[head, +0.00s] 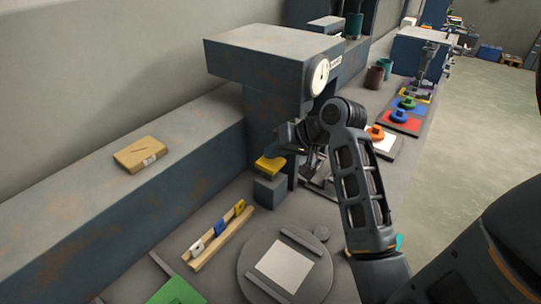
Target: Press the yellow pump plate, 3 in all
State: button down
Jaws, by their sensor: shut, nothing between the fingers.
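The yellow pump plate (269,165) sits on top of a small grey block (269,190) at the foot of the big grey machine. My gripper (301,152) is beside and above the plate, a little to its right, close to the machine's front. My arm comes in from the right and partly covers the area there. The gripper is shut and holds nothing. Its fingertips are small and dark in this view, and I cannot tell whether they touch the plate.
The grey machine (262,55) with a round dial (320,75) stands behind the plate. A wooden rack (217,238) with coloured pieces and a round turntable (254,266) lie in front. A cardboard box (140,153) rests on the ledge. Coloured squares (401,121) line the bench further back.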

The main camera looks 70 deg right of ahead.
aim_at(274, 162)
jog(key=shift+r+p, duration=0.3)
jog(key=shift+r, duration=0.2)
jog(key=shift+r, duration=2.55)
jog(key=shift+f, duration=0.1)
dwell(0.6)
jog(key=s+a+f+n, duration=0.1)
jog(key=a+f, duration=0.2)
jog(key=a, duration=0.2)
jog(key=s+a+f+n+t+h, duration=0.1)
jog(key=a+f, duration=0.3)
jog(key=a, duration=0.2)
jog(key=s+a+f+n, duration=0.1)
jog(key=s+a+f, duration=0.1)
jog(key=a, duration=0.3)
jog(key=shift+a+f+h+b, duration=0.15)
jog(key=shift+a+f+b, duration=0.05)
jog(key=shift+f, duration=0.25)
jog(key=shift+a+f+h+b, duration=0.15)
jog(key=shift+f+b, duration=0.05)
jog(key=shift+f, duration=0.2)
jog(key=s+a+r+n+t+y, duration=0.1)
jog(key=s+a+r+n+t, duration=0.1)
jog(key=s+a+r+n, duration=0.2)
jog(key=s+a+r+n+t+y, duration=0.2)
jog(key=s+a+r+n, duration=0.1)
jog(key=s+a, duration=0.6)
jog(key=s, duration=0.2)
jog(key=shift+s+a+r+n+t+b, duration=0.35)
jog(key=shift+s+r+n+t, duration=0.05)
